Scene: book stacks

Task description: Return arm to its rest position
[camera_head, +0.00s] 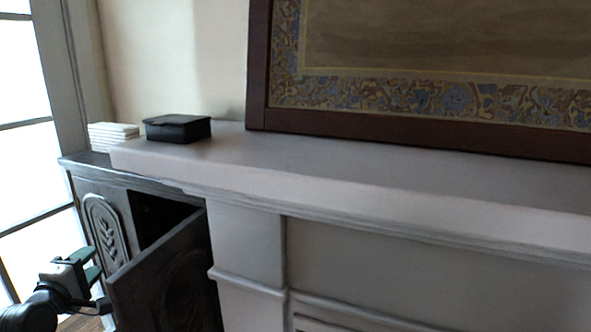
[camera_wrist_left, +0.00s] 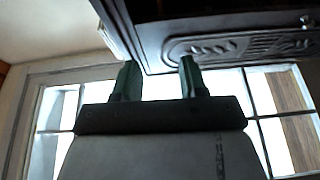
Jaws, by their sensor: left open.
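My left gripper (camera_head: 92,262) is at the lower left of the head view, in front of the dark carved cabinet (camera_head: 92,215). It is beside the cabinet's open door (camera_head: 165,275). In the left wrist view its two green fingers (camera_wrist_left: 157,78) are spread apart with nothing between them. The carved cabinet panel (camera_wrist_left: 235,48) shows beyond the fingertips there. My right gripper is not in either view.
A black box (camera_head: 178,128) and a stack of white books (camera_head: 113,136) sit at the left end, by the pale mantel (camera_head: 400,190). A large framed picture (camera_head: 420,130) stands behind the mantel. A bright window (camera_head: 25,150) is at the far left.

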